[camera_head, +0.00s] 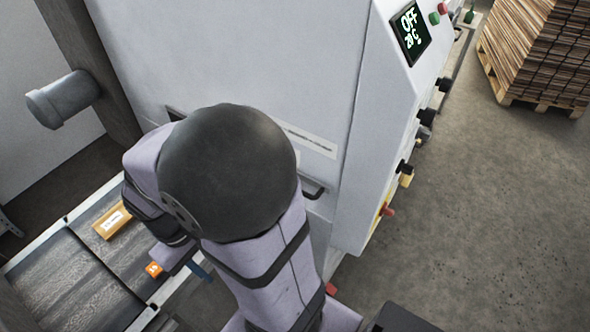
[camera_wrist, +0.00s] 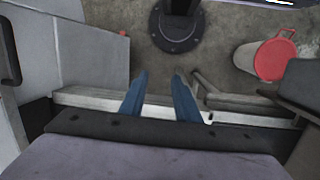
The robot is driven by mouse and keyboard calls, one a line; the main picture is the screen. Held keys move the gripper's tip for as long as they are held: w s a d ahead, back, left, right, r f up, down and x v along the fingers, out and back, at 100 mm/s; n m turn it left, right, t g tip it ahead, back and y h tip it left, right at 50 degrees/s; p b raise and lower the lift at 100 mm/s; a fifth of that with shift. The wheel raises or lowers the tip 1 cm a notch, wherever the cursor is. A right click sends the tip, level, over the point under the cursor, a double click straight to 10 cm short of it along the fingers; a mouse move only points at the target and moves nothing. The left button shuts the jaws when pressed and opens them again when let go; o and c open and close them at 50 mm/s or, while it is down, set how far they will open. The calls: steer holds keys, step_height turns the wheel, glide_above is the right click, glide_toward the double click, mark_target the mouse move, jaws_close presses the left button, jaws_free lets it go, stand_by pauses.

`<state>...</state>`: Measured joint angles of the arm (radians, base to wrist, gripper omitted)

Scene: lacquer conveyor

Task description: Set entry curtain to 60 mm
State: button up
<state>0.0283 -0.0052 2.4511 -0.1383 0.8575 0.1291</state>
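My gripper (camera_wrist: 160,88) shows in the wrist view as two blue fingers set apart, with nothing between them. The fingers point over a pale rail (camera_wrist: 92,99) toward the floor. In the head view a blue part of my gripper (camera_head: 200,272) shows low beside the conveyor, mostly behind my arm. The grey oven-like machine (camera_head: 240,55) stands behind my arm. I cannot make out the entry curtain or its setting; my arm covers much of the machine's lower front. A small orange tag (camera_head: 153,269) sits at the conveyor edge beside my gripper.
The dark conveyor (camera_head: 70,287) carries a small tan labelled block (camera_head: 113,221). The display (camera_head: 410,32) reads OFF and about 28 C. Several knobs line the machine's right side. A black round base (camera_wrist: 178,25) and a red-lidded bucket (camera_wrist: 272,62) stand on the floor. A wood stack (camera_head: 540,50) stands far right.

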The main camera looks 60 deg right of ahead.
steer(key=w+d+f+m+g+h+b, duration=0.15)
steer(key=d+m+g+h+b, duration=0.3)
steer(key=d, duration=0.75)
steer(key=w+d+m+g+h+b, duration=0.25)
steer(key=d+g+h+b, duration=0.3)
steer(key=d, duration=0.65)
steer(key=shift+s+a+p+x, duration=0.15)
steer(key=shift+p+x, duration=0.85)
steer(key=shift+x, duration=0.95)
steer(key=shift+s+a+p+x, duration=0.15)
steer(key=shift+p+x, duration=0.8)
steer(key=shift+x, duration=1)
jaws_close()
